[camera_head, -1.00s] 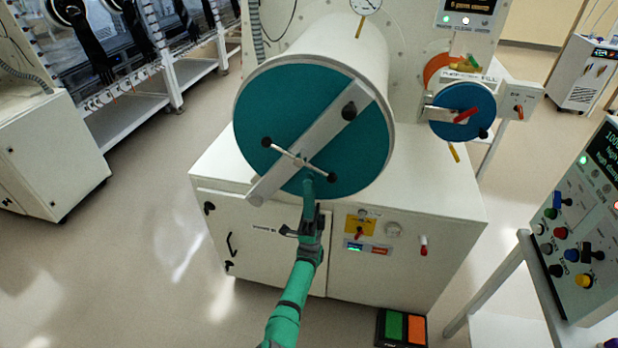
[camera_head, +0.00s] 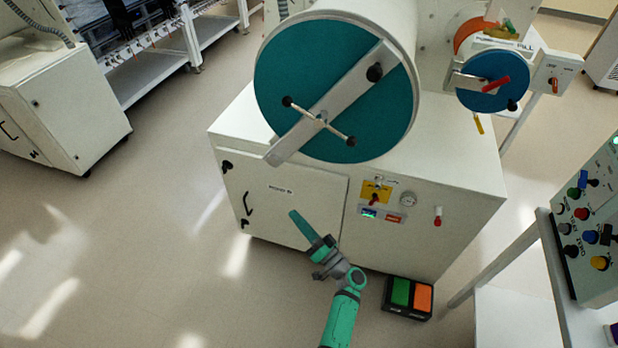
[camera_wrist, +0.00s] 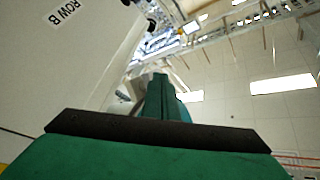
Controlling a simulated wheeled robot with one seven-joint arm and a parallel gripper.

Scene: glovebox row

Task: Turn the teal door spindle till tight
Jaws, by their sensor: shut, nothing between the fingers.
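The large round teal door (camera_head: 290,65) closes the end of the white cylinder, with a grey bar slanting across it. Its spindle (camera_head: 320,121) sits on the bar, a thin crosswise handle with a black knob at each end. One knob is at upper left, the other at lower right. My gripper (camera_head: 293,213) is below the door, in front of the white cabinet, clear of the spindle and empty. Its green fingers are shut together, pointing up and left. The wrist view shows the closed fingers (camera_wrist: 160,95) pointing past the cabinet side; the spindle cannot be made out there.
The white cabinet (camera_head: 285,205) stands behind my gripper, with a yellow switch plate (camera_head: 376,192) and gauge on its front. A green and orange pedal (camera_head: 410,295) lies on the floor at right. A smaller blue door (camera_head: 490,80) is at upper right. Floor at left is clear.

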